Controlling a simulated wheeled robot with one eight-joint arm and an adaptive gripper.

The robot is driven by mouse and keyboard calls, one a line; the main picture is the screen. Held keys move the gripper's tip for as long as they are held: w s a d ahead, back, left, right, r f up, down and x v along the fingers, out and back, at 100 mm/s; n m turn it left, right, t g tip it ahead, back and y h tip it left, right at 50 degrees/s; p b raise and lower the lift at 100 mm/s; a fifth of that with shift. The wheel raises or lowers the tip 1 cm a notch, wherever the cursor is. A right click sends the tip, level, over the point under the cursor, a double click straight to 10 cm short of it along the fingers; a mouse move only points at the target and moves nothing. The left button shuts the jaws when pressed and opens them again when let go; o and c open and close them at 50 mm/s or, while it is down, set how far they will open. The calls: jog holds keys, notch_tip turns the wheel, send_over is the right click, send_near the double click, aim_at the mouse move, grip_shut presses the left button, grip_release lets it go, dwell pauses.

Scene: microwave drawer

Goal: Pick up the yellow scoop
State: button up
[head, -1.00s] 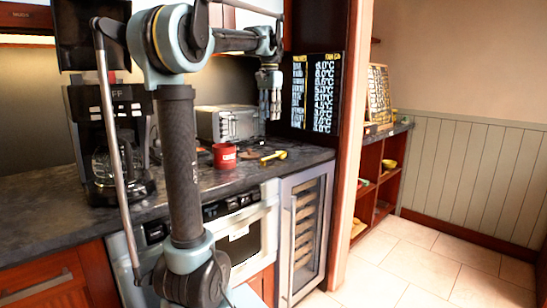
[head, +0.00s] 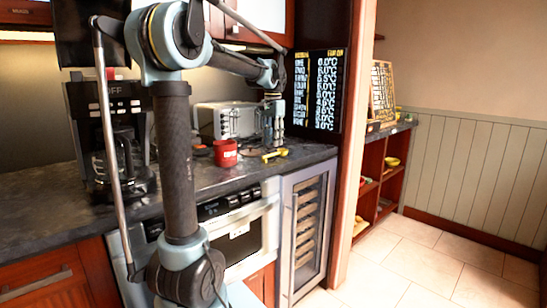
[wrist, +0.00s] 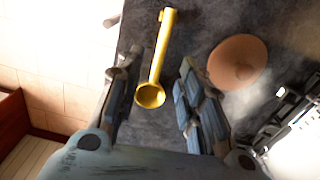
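The yellow scoop (head: 274,155) lies on the dark countertop, near its front edge and right of a red mug. In the wrist view the scoop (wrist: 157,62) shows its round bowl close to my gripper and its handle pointing away. My gripper (wrist: 151,85) is open, with one finger on each side of the scoop and a gap to both; it holds nothing. In the head view my gripper (head: 272,140) points down just above or behind the scoop; the exact height is hard to tell.
A red mug (head: 225,153) stands left of the scoop, with a toaster (head: 226,120) behind it. A terracotta round object (wrist: 237,62) lies to the right in the wrist view. A coffee maker (head: 118,140) stands at left. The countertop (head: 60,200) ends just left of the scoop in the wrist view.

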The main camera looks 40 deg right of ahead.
aim_at(275, 155)
jog(key=shift+s+a+f, duration=0.1)
jog(key=shift+a+f, duration=0.05)
jog(key=shift+f, duration=1.2)
jog(key=shift+a+f, duration=0.1)
jog(key=shift+f, duration=1.2)
jog(key=shift+f, duration=0.25)
grip_shut()
